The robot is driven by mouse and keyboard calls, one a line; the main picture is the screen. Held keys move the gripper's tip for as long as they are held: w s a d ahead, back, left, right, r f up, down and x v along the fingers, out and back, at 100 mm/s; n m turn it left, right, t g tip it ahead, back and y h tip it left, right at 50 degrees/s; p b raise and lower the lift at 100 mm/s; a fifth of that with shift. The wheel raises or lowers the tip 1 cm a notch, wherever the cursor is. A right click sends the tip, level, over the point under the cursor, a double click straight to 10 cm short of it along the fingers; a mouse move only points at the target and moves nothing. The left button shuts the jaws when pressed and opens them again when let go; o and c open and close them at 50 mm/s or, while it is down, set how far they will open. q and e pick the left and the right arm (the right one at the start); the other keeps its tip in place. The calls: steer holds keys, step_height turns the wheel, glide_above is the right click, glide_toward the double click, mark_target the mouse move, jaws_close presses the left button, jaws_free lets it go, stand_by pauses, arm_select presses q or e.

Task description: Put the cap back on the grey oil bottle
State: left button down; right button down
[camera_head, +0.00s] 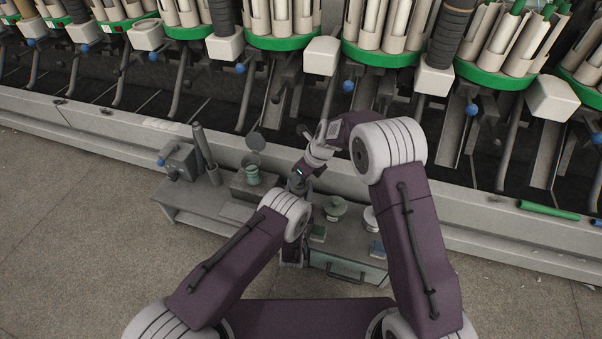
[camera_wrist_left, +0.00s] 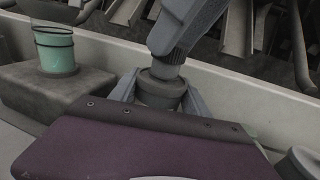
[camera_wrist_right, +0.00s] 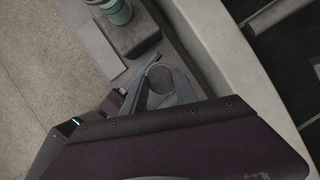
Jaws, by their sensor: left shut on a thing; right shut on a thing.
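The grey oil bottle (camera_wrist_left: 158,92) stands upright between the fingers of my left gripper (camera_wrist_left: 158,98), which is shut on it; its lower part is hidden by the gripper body. My right gripper comes down from above, right over the bottle's top. In the right wrist view, my right gripper (camera_wrist_right: 160,92) is shut around a small round grey thing (camera_wrist_right: 159,77), which looks like the cap. Whether the cap touches the bottle's neck cannot be told. In the head view both hands meet above the bench, hiding the bottle and cap.
The winder's ledge (camera_head: 110,128) runs close behind.

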steer(key=shift+f, duration=0.55)
stand_by(0.4)
steer(key=m+t, duration=0.1)
steer(key=m, duration=0.2)
steer(key=shift+a+h, duration=0.1)
steer(key=shift+h, duration=0.3)
steer(key=c, duration=1)
jaws_free()
steer(key=shift+o, duration=0.2)
steer(key=shift+r, duration=2.25)
